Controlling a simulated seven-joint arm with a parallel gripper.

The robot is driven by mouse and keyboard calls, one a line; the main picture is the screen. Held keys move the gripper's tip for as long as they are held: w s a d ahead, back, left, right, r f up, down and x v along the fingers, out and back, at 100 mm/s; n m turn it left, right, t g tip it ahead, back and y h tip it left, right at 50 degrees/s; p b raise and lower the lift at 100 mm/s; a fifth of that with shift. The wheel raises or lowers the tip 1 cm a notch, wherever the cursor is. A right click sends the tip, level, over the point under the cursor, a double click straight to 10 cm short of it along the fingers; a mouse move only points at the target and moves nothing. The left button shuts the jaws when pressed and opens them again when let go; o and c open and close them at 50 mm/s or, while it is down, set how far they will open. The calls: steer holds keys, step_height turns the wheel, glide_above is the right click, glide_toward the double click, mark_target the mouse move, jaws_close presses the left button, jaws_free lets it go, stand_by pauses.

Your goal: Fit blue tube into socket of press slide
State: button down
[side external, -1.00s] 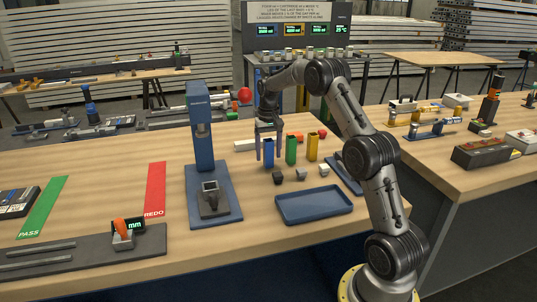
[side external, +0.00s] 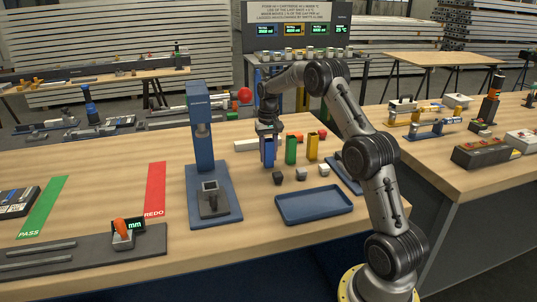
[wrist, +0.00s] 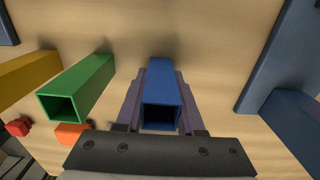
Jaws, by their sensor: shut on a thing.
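The blue tube (side external: 268,153) is a hollow square upright tube on the wooden table, right of the press. My gripper (side external: 268,150) is around it from above and shut on it. In the wrist view the blue tube (wrist: 161,95) sits between both fingers of my gripper (wrist: 160,105), its open top facing the camera. The tube looks upright, and its lower end appears at the table surface. The blue press (side external: 203,150) stands to the left, with its slide (side external: 211,199) and square socket (side external: 209,186) at the front of its base.
A green tube (side external: 291,149) and a yellow tube (side external: 312,146) stand right of the blue one. Small dark and grey blocks (side external: 301,174) lie in front, behind an empty blue tray (side external: 314,205). A red ball (side external: 244,95) shows near the press top.

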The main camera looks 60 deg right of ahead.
steer(key=shift+r, duration=0.15)
steer(key=shift+r, duration=0.65)
steer(key=s+a+r, duration=0.8)
steer(key=s+r, duration=0.3)
steer(key=s+d+r, duration=0.4)
steer(key=d, duration=0.7)
steer(key=w+a+f, duration=0.1)
steer(key=a, duration=0.4)
steer(key=w+a+f, duration=0.2)
steer(key=a, duration=0.4)
steer(key=shift+w+f, duration=0.3)
steer(key=shift+w, duration=0.1)
